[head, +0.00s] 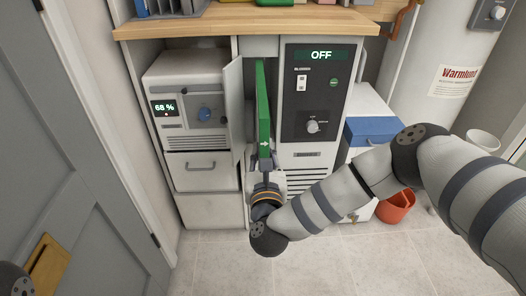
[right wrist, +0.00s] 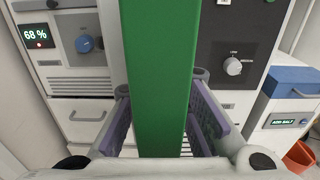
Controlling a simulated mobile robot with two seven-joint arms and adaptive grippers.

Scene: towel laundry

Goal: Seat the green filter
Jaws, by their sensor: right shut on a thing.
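The green filter (head: 263,105) is a tall, narrow green panel with a small white arrow near its lower end. It stands upright at a narrow opening in the middle cabinet, between an open pale flap (head: 233,95) and the black control panel (head: 316,92). I cannot tell how deep it sits. My right gripper (head: 265,164) is shut on its lower end. In the right wrist view the filter (right wrist: 160,75) rises between the purple-grey fingers (right wrist: 160,125) and hides the opening behind it. My left gripper is not in view.
A white unit reading 68 % (head: 185,100) with drawers stands to the left. The panel on the right reads OFF. A wooden counter (head: 200,24) runs above. A blue-topped box (head: 372,131), a red bucket (head: 396,207) and a white tank stand right. The floor in front is clear.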

